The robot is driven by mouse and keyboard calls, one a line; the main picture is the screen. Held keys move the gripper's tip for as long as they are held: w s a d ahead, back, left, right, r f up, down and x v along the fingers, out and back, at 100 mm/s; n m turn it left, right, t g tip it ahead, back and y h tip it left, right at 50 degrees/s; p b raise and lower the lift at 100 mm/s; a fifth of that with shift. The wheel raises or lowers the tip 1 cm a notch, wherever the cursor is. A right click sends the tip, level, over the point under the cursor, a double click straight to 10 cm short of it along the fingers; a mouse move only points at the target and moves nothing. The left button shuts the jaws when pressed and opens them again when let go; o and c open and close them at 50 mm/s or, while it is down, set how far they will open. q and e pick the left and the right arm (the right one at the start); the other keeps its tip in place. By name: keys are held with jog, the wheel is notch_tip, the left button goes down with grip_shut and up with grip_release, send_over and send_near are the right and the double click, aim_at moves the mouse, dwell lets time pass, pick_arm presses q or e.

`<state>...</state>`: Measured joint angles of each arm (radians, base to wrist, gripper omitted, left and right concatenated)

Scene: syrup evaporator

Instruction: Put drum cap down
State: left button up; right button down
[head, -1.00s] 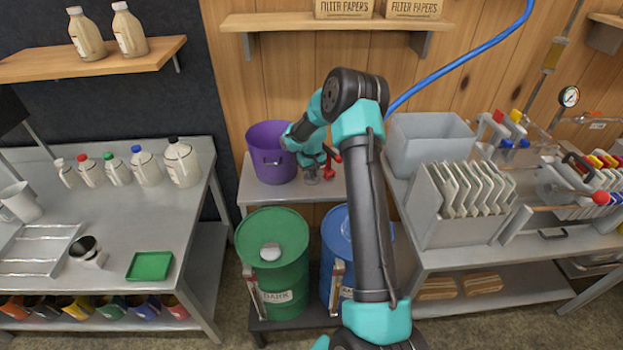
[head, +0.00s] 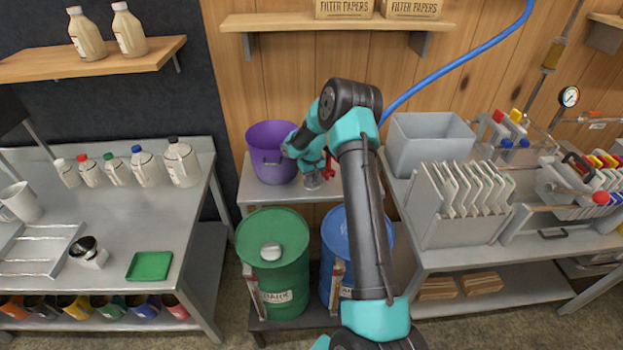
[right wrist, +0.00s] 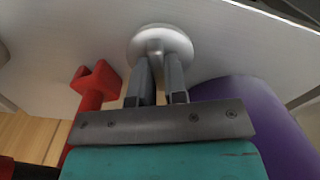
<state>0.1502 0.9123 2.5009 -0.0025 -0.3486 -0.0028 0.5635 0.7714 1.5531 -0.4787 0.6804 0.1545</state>
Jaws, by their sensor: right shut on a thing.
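My right gripper (head: 312,178) reaches down over the small metal table between the purple pail and a red tool, and is mostly hidden by its own wrist in the head view. In the right wrist view, my gripper (right wrist: 160,85) is shut on the raised grip of a round pale grey drum cap (right wrist: 160,42). The cap is right at the grey tabletop; I cannot tell whether it touches. A green drum (head: 275,270) below has a similar round cap (head: 271,251) on its lid. A blue drum (head: 333,232) stands beside it, partly hidden by my arm. My left gripper is not in view.
The purple pail (head: 270,152) is close on the cap's left in the head view, the red tool (head: 328,174) close on its right. The red tool also shows in the right wrist view (right wrist: 93,85). A grey bin (head: 430,145) stands farther right.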

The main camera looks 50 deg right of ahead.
jog(key=shift+f, duration=0.15)
jog(key=c, duration=1.2)
grip_release()
jog(key=shift+o, duration=0.2)
notch_tip(320, 180, up, 12)
jog(key=shift+r, duration=0.2)
jog(key=shift+a+f, duration=0.1)
jog(key=shift+f, duration=0.05)
